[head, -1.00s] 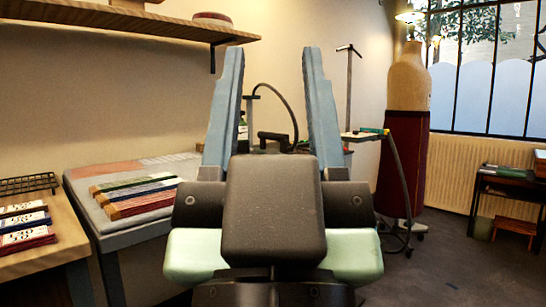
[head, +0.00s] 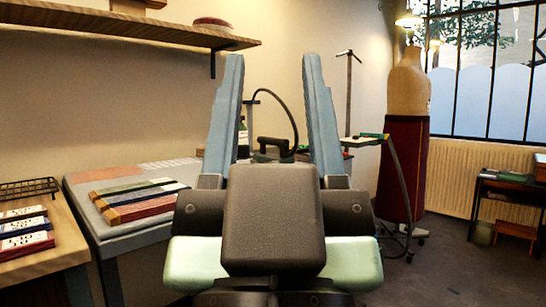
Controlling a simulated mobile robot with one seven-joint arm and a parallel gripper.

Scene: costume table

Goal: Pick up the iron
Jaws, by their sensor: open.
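My gripper (head: 272,120) fills the middle of the head view. Its two long blue-grey fingers stand apart, open, with nothing between them close by. Beyond the fingers, in the gap, a dark shape with a handle (head: 272,145) shows, which looks like the iron. It appears to rest at the far end of the work table, some way off from the fingertips. A dark hose (head: 284,104) arches above it. Its lower part is hidden behind my gripper.
A grey padded table (head: 125,232) on the left bears several folded cloths (head: 140,205). A wooden table (head: 40,268) stands at far left. A shelf (head: 120,27) juts from the wall above. A dress form (head: 405,150) stands right of the gripper.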

